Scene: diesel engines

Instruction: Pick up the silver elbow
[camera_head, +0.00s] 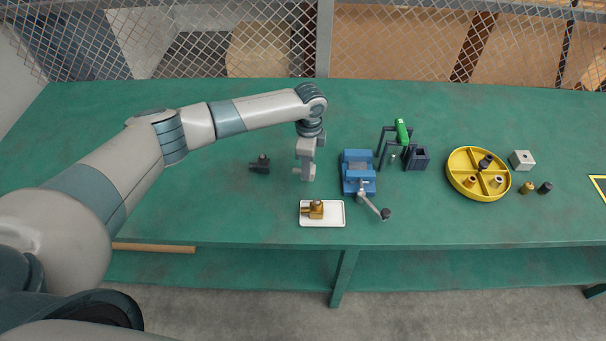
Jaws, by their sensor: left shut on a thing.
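My left gripper (306,175) is above the green bench, pointing down, between the dark elbow and the blue vise. It is shut on a small grey piece, the silver elbow (297,171), which juts out at the left of the fingertips. The fingers hide most of it, and I cannot tell whether it touches the bench. A dark elbow (261,164) lies on the bench to the left. A brass elbow (315,208) lies on a white tray (336,222) in front of the gripper. My right gripper is not in view.
A blue vise (357,172) with a handle stands close right of the gripper. Further right are a stand with a green part (402,132), a dark box (417,158), a yellow divided tray (464,190) and a grey block (522,160). The green bench (200,210) is clear at left.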

